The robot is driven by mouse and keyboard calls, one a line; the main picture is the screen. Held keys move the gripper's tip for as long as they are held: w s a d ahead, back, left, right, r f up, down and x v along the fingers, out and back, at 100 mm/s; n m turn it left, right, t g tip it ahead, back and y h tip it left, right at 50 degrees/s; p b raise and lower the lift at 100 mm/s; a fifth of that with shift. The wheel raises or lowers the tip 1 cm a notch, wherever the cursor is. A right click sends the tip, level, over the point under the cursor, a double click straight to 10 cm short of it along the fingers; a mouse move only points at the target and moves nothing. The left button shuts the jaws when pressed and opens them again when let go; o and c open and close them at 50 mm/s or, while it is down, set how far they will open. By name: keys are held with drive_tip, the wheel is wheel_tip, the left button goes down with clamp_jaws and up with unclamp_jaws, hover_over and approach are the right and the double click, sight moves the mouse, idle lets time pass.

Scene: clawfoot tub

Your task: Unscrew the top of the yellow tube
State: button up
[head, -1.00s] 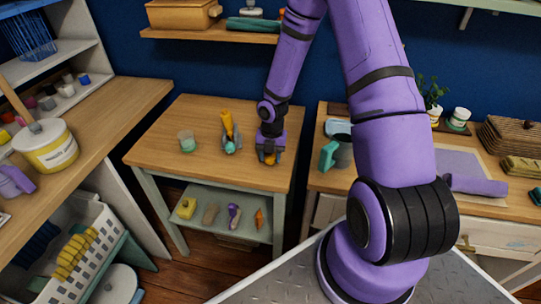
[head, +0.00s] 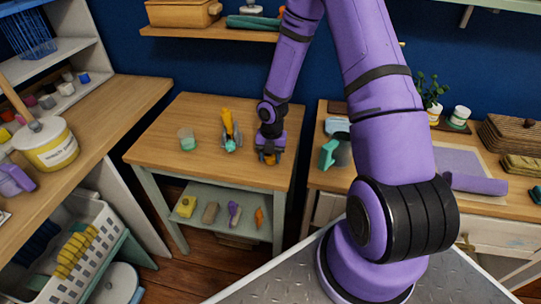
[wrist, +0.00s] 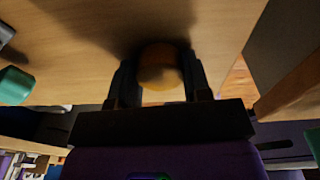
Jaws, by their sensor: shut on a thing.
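The yellow tube (head: 227,122) leans nearly upright in a grey holder (head: 238,139) on the small wooden table. A teal piece (head: 230,146) shows at its lower end; a teal piece (wrist: 14,86) also shows at the left of the wrist view. My gripper (head: 269,158) is to the right of the holder, apart from it, low over the table's right side. In the wrist view its fingers are shut on a rounded yellow-orange piece (wrist: 160,68). I cannot tell whether this piece is the tube's top. Its underside is hidden.
A small greenish cup (head: 187,140) stands left of the holder. The front left of the wooden table (head: 165,155) is clear. A counter with a teal-handled mug (head: 335,153) stands to the right across a gap. A shelf below holds several small items.

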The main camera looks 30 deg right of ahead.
drive_tip(key=o, duration=1)
drive_tip(key=shift+r, duration=0.1)
drive_tip(key=shift+w+d+r, duration=0.15)
drive_tip(key=shift+d+r, duration=0.05)
drive_tip(key=shift+r, duration=1.75)
drive_tip(key=shift+w+d+r, duration=0.1)
drive_tip(key=shift+d+r, duration=0.05)
drive_tip(key=shift+r, duration=1.75)
drive_tip(key=r, duration=1)
drive_tip(key=shift+w+d+r, duration=0.3)
drive_tip(key=shift+d+r, duration=0.1)
